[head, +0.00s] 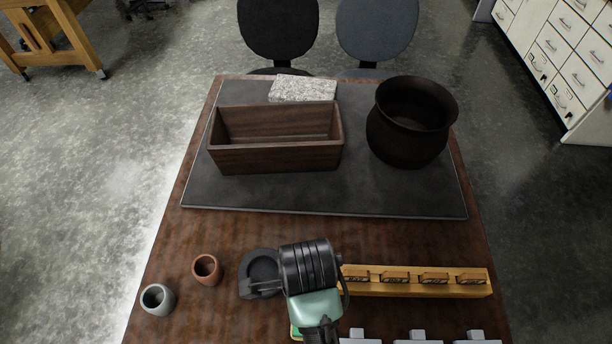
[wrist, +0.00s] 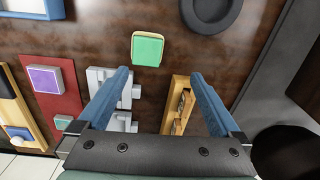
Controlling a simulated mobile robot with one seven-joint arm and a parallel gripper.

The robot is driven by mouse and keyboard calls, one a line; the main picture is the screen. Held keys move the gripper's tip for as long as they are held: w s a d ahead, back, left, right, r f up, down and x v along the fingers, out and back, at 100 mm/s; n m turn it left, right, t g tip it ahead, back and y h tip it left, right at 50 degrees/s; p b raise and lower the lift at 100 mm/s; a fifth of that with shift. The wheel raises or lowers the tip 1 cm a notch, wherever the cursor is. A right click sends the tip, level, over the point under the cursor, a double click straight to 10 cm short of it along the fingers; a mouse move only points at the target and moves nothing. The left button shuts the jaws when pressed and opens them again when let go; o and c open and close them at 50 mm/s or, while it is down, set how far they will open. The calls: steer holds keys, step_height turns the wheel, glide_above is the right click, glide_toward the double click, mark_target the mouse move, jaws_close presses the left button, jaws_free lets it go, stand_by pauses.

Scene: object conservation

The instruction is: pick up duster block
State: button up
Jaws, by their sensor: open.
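The duster block, which I take to be the small green-topped block with a pale yellow edge (wrist: 147,49), lies on the brown table in the wrist view. It is beyond my gripper's fingertips, a little left of the middle. In the head view only a sliver of it (head: 295,332) shows beside my arm, which hides the rest. My gripper (wrist: 160,76) is open, with its two blue fingers apart and nothing between them. The block is not touched by either finger. In the head view my fingers cannot be made out.
A wooden rail with several small blocks (head: 417,280) lies right of my arm. A dark round dish (head: 259,269) and a terracotta cup (head: 206,269) stand left. A wooden box (head: 275,159) and a dark pot (head: 407,145) stand on the grey mat (head: 300,200). Pale grey fixtures (wrist: 103,88) flank my left finger.

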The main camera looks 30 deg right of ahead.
steer(key=shift+m+g, duration=0.3)
steer(key=f, duration=0.2)
steer(key=s+f, duration=0.1)
steer(key=f, duration=0.2)
steer(key=s+f, duration=0.1)
steer(key=f, duration=0.2)
steer(key=shift+a, duration=0.2)
steer(key=shift+w+a+f+b, duration=0.1)
steer(key=shift+f+b, duration=0.05)
steer(key=shift+f, duration=1.3)
steer(key=shift+w+a+f+b, duration=0.1)
steer(key=shift+f+b, duration=0.05)
steer(key=shift+f, duration=1.25)
steer(key=shift+c, duration=0.3)
steer(key=c, duration=1.1)
step_height(320, 180, up, 10)
steer(key=shift+r+p, duration=0.1)
steer(key=shift+p, duration=0.3)
